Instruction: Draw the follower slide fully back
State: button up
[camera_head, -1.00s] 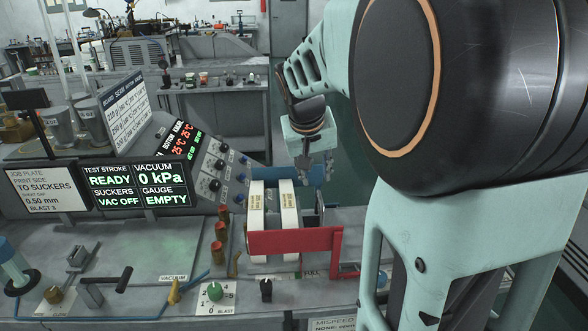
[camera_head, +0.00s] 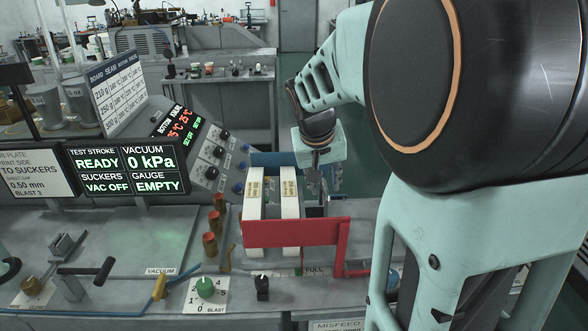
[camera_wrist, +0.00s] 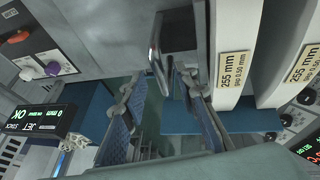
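My gripper (camera_head: 317,186) points down just right of two upright white blocks. In the wrist view its two blue-padded fingers (camera_wrist: 163,82) are apart. An upright metal handle piece (camera_wrist: 160,58) shows near and between the fingertips; contact cannot be told. In the head view the matching part (camera_head: 324,198) is a thin dark upright beside the right block. The white blocks (camera_head: 290,209) carry 255 mm labels and stand behind a red plate (camera_head: 297,233) with a red bracket at its right. Which part is the follower slide is not marked; my gripper partly hides this area.
A blue wall (camera_head: 270,160) stands behind the blocks. The screen (camera_head: 129,170) reads READY, 0 kPa, VAC OFF and EMPTY. Brass-and-red posts (camera_head: 210,243) stand left of the blocks, with a green knob (camera_head: 205,287) and black knob (camera_head: 262,287) in front.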

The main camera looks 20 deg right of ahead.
jog(key=shift+c, duration=0.5)
grip_shut()
jog(key=shift+d, duration=0.1)
